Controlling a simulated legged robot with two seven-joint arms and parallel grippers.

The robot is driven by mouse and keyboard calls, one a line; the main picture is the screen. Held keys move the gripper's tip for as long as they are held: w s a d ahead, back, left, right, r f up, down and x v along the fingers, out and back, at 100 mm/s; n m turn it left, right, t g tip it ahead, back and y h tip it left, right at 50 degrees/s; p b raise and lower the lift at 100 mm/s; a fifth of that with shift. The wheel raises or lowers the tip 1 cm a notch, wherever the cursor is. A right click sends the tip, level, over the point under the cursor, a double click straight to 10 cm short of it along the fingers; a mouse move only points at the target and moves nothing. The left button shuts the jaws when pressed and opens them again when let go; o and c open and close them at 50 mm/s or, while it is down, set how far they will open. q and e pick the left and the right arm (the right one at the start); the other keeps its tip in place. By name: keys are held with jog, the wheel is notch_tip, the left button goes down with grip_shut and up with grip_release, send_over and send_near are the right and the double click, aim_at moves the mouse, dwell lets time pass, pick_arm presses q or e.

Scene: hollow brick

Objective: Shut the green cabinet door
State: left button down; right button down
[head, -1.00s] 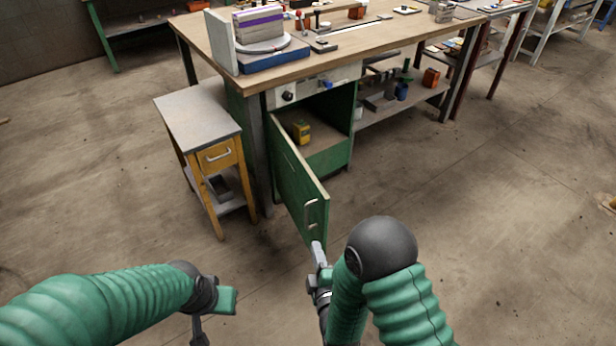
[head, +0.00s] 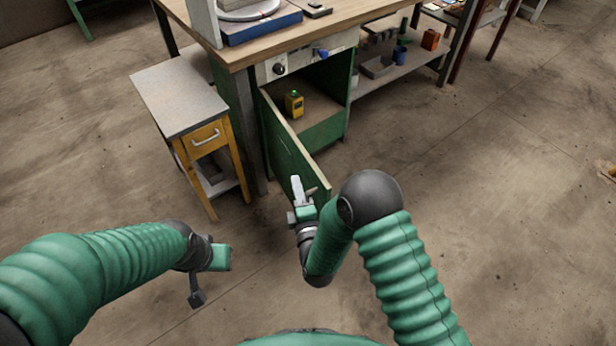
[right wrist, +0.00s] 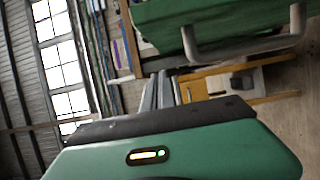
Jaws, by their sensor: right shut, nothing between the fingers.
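The green cabinet door (head: 283,145) stands open in the head view, swung out from the cabinet under the workbench. Its near part is partly hidden by my right gripper. My right gripper (head: 297,184) is shut and empty, at the outer face of the door near its free end. Whether it touches the door I cannot tell. In the right wrist view the green door (right wrist: 200,14) and its metal handle (right wrist: 245,48) are above and right of the shut fingers (right wrist: 160,90). My left gripper (head: 196,298) hangs at the lower left, away from the door; its finger opening is unclear.
A small yellow-legged side table (head: 180,100) with a drawer stands left of the door. A yellow bottle (head: 294,104) stands inside the open cabinet. The workbench top (head: 345,15) is above. The floor to the right (head: 500,220) is clear.

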aim_at(308, 176)
jog(key=shift+w+d+b, duration=0.55)
jog(key=shift+w+d, duration=1.05)
jog(key=shift+w, duration=0.05)
